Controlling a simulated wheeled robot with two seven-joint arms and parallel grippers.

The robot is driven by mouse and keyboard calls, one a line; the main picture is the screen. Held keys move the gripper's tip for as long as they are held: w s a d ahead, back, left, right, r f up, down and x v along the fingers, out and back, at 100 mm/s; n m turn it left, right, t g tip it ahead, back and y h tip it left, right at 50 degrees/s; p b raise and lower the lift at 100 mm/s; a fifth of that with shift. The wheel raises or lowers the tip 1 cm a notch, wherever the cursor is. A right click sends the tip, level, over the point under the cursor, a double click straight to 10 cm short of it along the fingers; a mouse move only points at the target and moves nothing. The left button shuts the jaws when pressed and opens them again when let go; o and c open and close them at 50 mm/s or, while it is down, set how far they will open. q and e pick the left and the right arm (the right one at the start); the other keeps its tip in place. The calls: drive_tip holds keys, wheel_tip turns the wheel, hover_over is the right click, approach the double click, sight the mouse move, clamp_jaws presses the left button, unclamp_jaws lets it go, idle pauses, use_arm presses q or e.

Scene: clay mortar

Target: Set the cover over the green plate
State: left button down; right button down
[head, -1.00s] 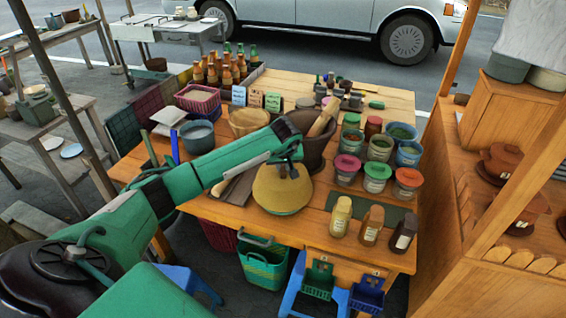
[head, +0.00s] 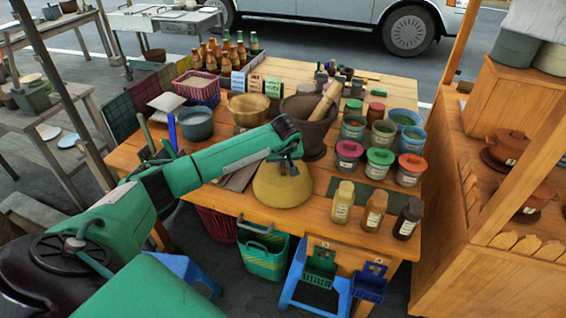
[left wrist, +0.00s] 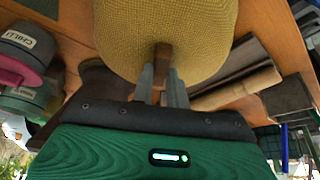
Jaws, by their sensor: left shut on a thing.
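The cover (head: 283,190) is a yellow woven dome with a brown knob on top. It rests at the front middle of the wooden table, or very close to its top. My left gripper (head: 287,168) comes in from above and is shut on the cover's knob. In the left wrist view the gripper's two grey fingers (left wrist: 164,88) clasp the brown knob, and the cover (left wrist: 165,25) fills the top middle. The green plate is not visible now; the cover hides the spot beneath it. My right gripper is not in view.
A dark mortar (head: 312,128) with a wooden pestle (head: 326,102) stands just behind the cover. Several lidded jars (head: 380,165) and spice bottles (head: 342,202) stand to the right. A blue-grey pot (head: 196,124) and wooden bowl (head: 248,108) are behind the arm.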

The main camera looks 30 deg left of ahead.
use_arm(q)
drive_tip(key=c, duration=1.3)
unclamp_jaws()
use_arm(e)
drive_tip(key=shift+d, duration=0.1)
use_arm(q)
drive_tip(key=b+v, duration=0.2)
drive_tip(key=v, duration=1.1)
drive_tip(key=shift+d+r+b, duration=0.15)
drive_tip(key=shift+r+b, duration=0.2)
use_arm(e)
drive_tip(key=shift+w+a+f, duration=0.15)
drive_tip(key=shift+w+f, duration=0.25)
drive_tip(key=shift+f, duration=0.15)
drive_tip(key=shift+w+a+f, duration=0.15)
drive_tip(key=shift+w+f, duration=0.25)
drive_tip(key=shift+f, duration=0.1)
